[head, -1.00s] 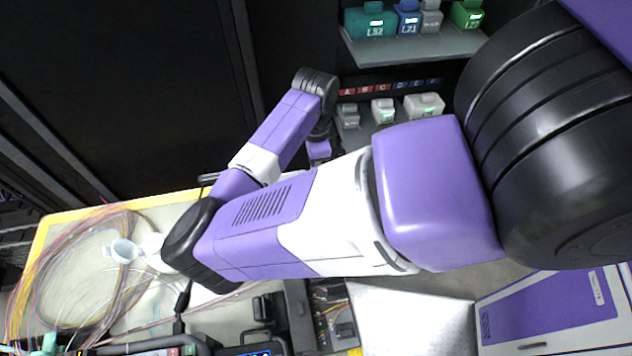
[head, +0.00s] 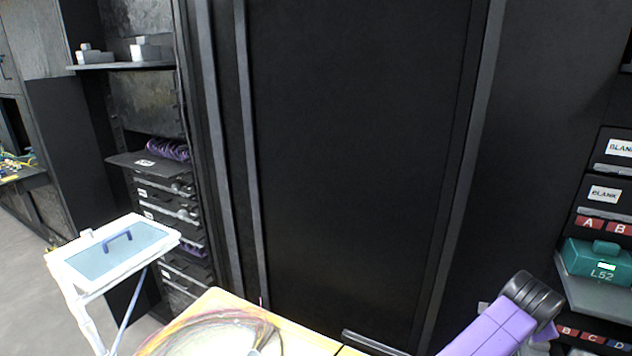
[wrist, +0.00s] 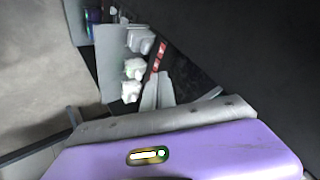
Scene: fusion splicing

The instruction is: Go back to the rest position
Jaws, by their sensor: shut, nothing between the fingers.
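My gripper (wrist: 156,90) shows in the wrist view as two light grey fingertips close together past my purple wrist housing. It is shut and empty, and it appears apart from the shelf of small devices beyond it. In the head view, only a purple and black piece of my arm shows at the lower right. The gripper itself is out of that view.
The wrist view shows several whitish devices (wrist: 132,68) on a grey shelf (wrist: 108,60). In the head view, a teal L52 box (head: 598,262) sits at the right, a dark cabinet (head: 350,150) fills the middle, a yellow-edged table (head: 290,330) lies below, and a white stand (head: 80,290) is left.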

